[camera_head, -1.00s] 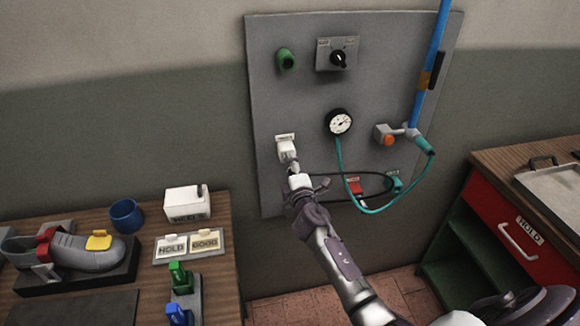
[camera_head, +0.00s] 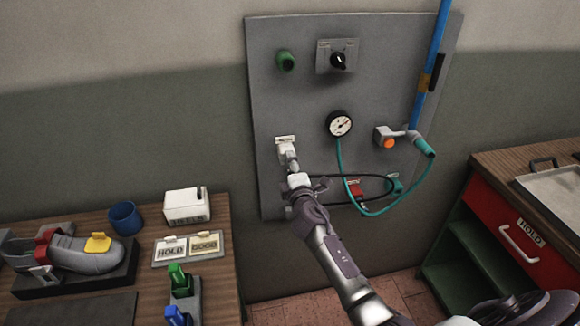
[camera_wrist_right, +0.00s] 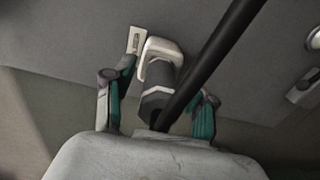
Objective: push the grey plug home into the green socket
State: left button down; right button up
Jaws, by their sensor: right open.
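My right gripper (camera_head: 298,180) is at the lower left of the grey wall panel, just below a white socket (camera_head: 285,143). In the right wrist view its open fingers (camera_wrist_right: 157,90) stand on either side of the grey plug (camera_wrist_right: 156,88). The plug's upper end meets the white socket's hood (camera_wrist_right: 162,48); how deep it sits I cannot tell. A black cable (camera_wrist_right: 215,52) crosses close to the wrist camera. A green socket (camera_head: 395,183) sits at the panel's lower right, apart from the gripper. My left gripper is not in view.
A red socket (camera_head: 355,187), a gauge (camera_head: 340,123) and a teal hose (camera_head: 347,176) are right of the gripper. A green round fitting (camera_head: 286,61) and a black knob (camera_head: 338,60) are above. A wooden bench (camera_head: 222,285) stands left, a red-drawer cabinet (camera_head: 493,203) right.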

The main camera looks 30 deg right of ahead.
dwell(0.5)
grip_shut()
jog(key=p+v, duration=0.1)
jog(key=v, duration=0.5)
dwell(1.2)
jog(key=shift+s, duration=0.15)
dwell(0.3)
notch_tip(320, 180, up, 28)
jog(key=s+p, duration=0.1)
jog(key=p, duration=1.1)
jog(key=shift+s+a, duration=0.25)
jog(key=shift+s, duration=0.05)
dwell(1.4)
